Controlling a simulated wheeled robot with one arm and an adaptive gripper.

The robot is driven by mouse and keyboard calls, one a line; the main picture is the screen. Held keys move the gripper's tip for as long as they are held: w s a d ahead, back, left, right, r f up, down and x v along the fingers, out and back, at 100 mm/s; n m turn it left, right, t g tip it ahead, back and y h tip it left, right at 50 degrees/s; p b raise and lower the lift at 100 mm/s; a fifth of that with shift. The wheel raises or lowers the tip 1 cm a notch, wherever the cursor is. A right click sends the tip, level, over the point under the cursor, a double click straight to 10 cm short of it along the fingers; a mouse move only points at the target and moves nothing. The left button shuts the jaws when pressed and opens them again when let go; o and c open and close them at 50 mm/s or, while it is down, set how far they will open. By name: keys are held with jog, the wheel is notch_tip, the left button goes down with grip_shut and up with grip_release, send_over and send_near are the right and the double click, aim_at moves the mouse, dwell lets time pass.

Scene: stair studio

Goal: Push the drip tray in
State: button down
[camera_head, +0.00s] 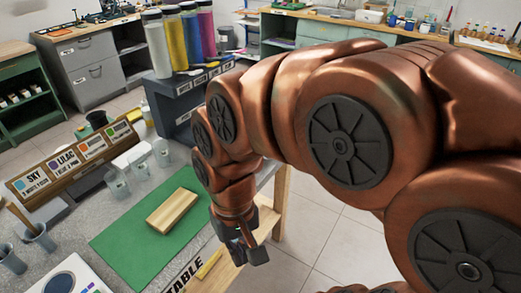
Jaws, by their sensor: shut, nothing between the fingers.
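My gripper (247,254) points down near the right edge of the worktable. It is shut and empty, just right of the green mat. A dark grey dispenser stand (185,97) stands at the back of the table, behind and left of my gripper. It carries tall tubes of clear, yellow, blue and pink colour. I cannot clearly pick out a drip tray. Part of the stand's right side is hidden by my copper-coloured arm.
A wooden block (173,210) lies on the green mat (125,243). A wooden rack (82,160) with colour labels and several clear cups stand to the left. Cabinets (90,65) line the back. Tiled floor (325,225) is free to the right of the table.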

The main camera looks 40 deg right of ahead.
jog(key=w+d+m+t+y+b, duration=0.2)
jog(key=w+d+m+b, duration=0.2)
jog(key=w+d+m, duration=0.4)
jog(key=w+d+m+t+y+b, duration=0.1)
jog(key=w+d+m+t+b, duration=0.15)
jog(key=w+d+m, duration=0.65)
jog(key=d+f+m+t+h+b, duration=0.1)
jog(key=d+f+m+t+b, duration=0.15)
jog(key=d+m, duration=0.7)
jog(key=d+f+m+t+b, duration=0.2)
jog(key=d+m+b, duration=0.15)
jog(key=d, duration=1.05)
jog(key=w+r+p+x, duration=0.1)
jog(key=w+x, duration=0.1)
jog(key=x, duration=1)
jog(key=shift+h, duration=0.3)
jog(key=shift+w+a, duration=0.1)
jog(key=shift+w, duration=0.05)
jog(key=shift+w, duration=0.1)
